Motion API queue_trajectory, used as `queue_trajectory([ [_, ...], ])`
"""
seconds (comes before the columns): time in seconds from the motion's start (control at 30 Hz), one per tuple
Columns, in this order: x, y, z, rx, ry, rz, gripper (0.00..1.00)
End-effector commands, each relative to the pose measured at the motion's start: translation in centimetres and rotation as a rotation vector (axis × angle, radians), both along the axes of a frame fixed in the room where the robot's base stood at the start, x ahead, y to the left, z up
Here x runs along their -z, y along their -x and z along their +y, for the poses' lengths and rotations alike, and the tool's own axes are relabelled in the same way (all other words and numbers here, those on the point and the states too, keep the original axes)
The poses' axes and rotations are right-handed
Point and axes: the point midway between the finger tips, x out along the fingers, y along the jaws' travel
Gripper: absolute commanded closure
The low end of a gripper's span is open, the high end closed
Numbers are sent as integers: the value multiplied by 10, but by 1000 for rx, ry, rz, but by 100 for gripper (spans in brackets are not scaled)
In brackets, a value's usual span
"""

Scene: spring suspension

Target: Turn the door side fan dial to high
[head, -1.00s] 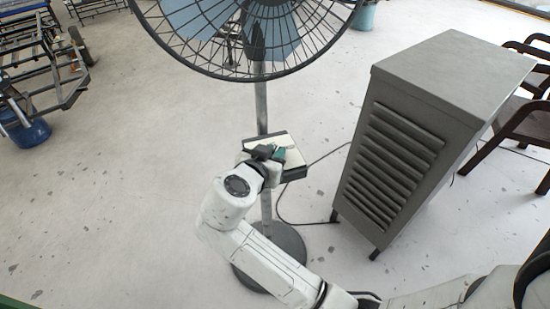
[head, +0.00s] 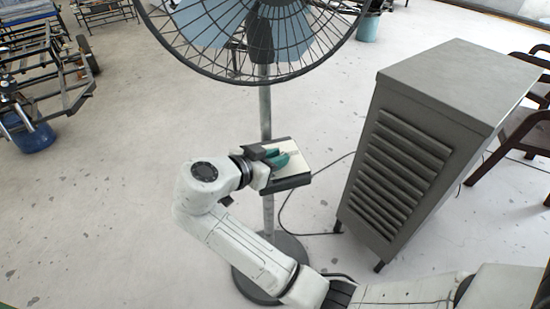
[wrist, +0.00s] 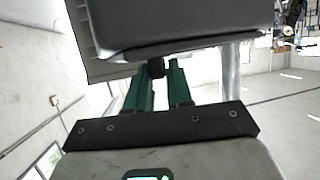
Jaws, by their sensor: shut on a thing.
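A pedestal fan with a blue-bladed cage (head: 262,35) stands in front of me on a grey pole. Its control box (head: 305,168), with a pale top and dark sides, sits partway up the pole. My gripper (head: 279,158) is at the box, with its green fingers over the pale face. In the wrist view the green fingers (wrist: 156,82) close around a small dark dial (wrist: 156,68) beside the box's dark casing (wrist: 180,25). The dial's markings and setting are hidden. No door shows near this fan.
A grey louvred cabinet (head: 430,130) stands close to the right of the fan. A dark cable (head: 300,226) runs on the floor between them. The fan's round base (head: 262,288) is partly behind my arm.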

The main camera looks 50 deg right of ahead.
Motion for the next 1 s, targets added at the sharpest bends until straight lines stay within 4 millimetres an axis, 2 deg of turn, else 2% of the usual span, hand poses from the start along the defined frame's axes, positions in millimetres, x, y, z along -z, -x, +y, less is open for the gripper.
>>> queue_trajectory([
  [0.1,4,0,0,-2,-6,6,100],
  [0.13,4,0,0,-2,-7,7,78],
  [0.33,3,0,0,-1,-4,5,59],
  [0.67,0,-1,4,-2,-2,2,58],
  [1.0,-20,-6,49,-7,-2,2,58],
])
